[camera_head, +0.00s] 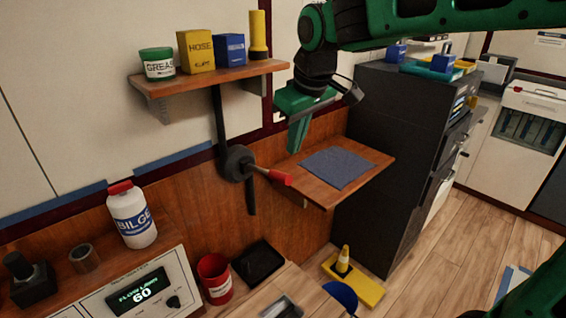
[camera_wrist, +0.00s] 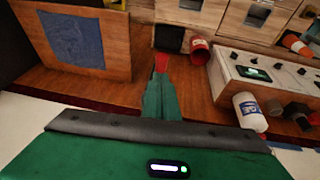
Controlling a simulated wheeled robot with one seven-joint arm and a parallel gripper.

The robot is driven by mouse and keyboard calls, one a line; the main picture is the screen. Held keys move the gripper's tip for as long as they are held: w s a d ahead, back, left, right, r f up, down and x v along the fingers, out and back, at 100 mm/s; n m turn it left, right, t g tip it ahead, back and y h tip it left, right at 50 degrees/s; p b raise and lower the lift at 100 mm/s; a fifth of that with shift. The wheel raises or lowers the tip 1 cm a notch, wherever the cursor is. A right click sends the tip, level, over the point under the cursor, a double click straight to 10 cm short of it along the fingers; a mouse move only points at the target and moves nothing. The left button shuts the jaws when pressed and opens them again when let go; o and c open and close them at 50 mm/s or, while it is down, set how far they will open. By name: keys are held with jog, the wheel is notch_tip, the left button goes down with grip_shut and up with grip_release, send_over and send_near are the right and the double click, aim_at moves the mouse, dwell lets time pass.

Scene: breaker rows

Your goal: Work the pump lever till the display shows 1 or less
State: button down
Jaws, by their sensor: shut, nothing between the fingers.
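The pump lever (camera_head: 268,173) has a red grip and sticks out from a round dark hub on the wall, below the shelf. In the wrist view the red grip (camera_wrist: 161,62) shows just beyond the tip of my gripper (camera_wrist: 160,85). My gripper (camera_head: 294,148) is shut and empty, pointing down above the lever's red end. I cannot tell whether it touches the lever. The display (camera_head: 140,293) on the white panel at the lower left reads 60.
A wooden shelf (camera_head: 208,76) with several containers is above the lever. A small wooden ledge with a blue cloth (camera_head: 338,167) is to its right. A white bottle (camera_head: 131,214) stands above the panel. A red bucket (camera_head: 215,279) and a black tray (camera_head: 259,262) are below.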

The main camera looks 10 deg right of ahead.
notch_tip(320, 180, up, 6)
jog(key=w+a+g, duration=0.1)
jog(key=w+a, duration=0.2)
jog(key=shift+h, duration=0.3)
send_over(280, 173)
jog(key=f, duration=0.8)
jog(key=s+f, duration=0.1)
jog(key=f, duration=0.3)
jog(key=shift+d+f, duration=0.15)
jog(key=shift+f, duration=0.7)
